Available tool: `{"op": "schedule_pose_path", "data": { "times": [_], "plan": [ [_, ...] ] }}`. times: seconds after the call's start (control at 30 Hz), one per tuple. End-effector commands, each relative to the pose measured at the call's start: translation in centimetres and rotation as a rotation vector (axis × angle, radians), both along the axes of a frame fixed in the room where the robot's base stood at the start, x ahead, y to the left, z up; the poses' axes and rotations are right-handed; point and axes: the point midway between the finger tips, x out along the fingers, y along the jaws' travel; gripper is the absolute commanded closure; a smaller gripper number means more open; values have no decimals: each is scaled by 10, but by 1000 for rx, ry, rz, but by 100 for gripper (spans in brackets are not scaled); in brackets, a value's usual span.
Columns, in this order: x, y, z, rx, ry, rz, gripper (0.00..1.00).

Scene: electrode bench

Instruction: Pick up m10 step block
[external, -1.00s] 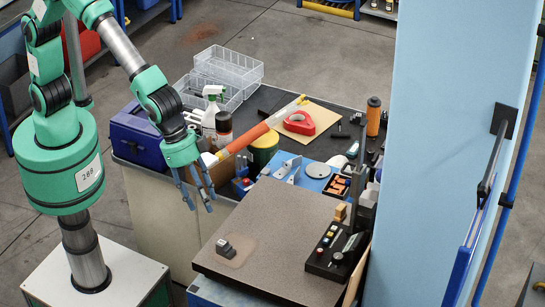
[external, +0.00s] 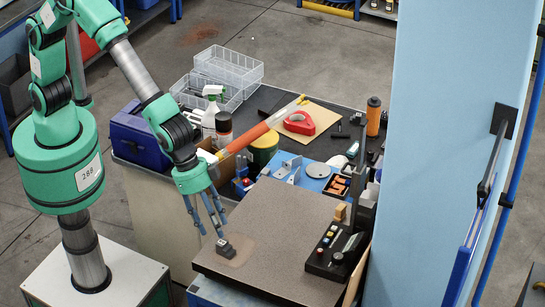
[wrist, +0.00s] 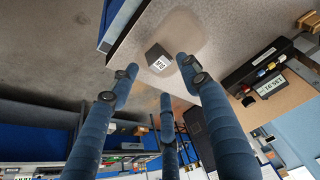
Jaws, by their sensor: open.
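The m10 step block (external: 225,248) is a small dark block with a pale label, lying on a lighter patch of the speckled grey plate (external: 290,215). In the wrist view the block (wrist: 158,59) shows a white label reading M10. My gripper (external: 218,230) has blue fingers spread apart and hangs just above and behind the block, at the plate's left side. In the wrist view the open fingers (wrist: 157,85) point toward the block, which lies beyond their tips with nothing between them.
A black case with small parts (external: 336,250) lies at the plate's right edge, with a small wooden block (external: 340,212) behind it. The plate's middle is clear.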

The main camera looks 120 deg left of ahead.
Motion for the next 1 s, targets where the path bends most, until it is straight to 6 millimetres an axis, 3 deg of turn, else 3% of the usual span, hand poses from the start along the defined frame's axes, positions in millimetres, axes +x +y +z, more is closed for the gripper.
{"op": "schedule_pose_path", "data": {
  "times": [0.53,1.0],
  "plan": [
    [3,0,-8,0,1,0,53],
    [19,-2,-49,0,0,0,53]
  ]
}}
